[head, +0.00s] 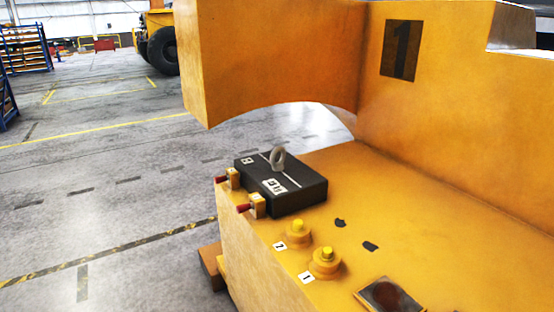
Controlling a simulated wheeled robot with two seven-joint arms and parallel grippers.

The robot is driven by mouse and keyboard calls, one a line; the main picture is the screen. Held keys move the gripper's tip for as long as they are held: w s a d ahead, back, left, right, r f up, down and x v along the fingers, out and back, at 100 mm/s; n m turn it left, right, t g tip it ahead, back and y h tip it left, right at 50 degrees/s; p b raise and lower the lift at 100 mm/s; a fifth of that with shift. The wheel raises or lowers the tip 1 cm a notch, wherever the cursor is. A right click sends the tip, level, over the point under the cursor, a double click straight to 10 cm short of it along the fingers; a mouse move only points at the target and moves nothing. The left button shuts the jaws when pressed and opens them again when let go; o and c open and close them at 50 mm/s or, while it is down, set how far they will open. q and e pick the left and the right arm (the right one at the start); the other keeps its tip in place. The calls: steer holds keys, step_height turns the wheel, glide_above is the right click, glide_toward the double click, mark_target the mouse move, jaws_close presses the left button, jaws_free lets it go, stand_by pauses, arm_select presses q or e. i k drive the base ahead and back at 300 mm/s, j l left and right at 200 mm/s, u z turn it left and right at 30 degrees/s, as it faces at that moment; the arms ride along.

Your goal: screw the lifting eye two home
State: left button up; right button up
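One grey lifting eye (277,158) stands upright on top of a black box (300,200) on the yellow casting (420,220). I cannot tell whether it sits in a hole or just rests there. In front of the box are two round yellow bosses with bright yellow tops. The one by a tag that looks like 2 is boss two (298,235). The one by the tag 1 is boss one (325,262). No eye stands on either boss. Neither of my grippers shows in the head view.
Two red-tipped yellow fittings (253,205) sit at the box's left side. A dark framed plate (390,296) lies at the front, with two black patches (370,246) behind it. A tall yellow wall marked 1 (401,50) and an overhanging block (265,60) rise behind. Left floor is open.

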mark_target(278, 166)
steer(key=z, duration=0.3)
steer(key=i+j+z, duration=0.15)
steer(key=z, duration=0.2)
steer(key=j+z, duration=0.35)
steer(key=i+j+z, duration=0.1)
steer(key=j, duration=0.35)
steer(key=i+j, duration=0.1)
steer(key=j, duration=0.35)
steer(key=i+j+z, duration=0.15)
steer(key=j, duration=0.3)
steer(key=j+z, duration=0.1)
steer(key=j, duration=0.4)
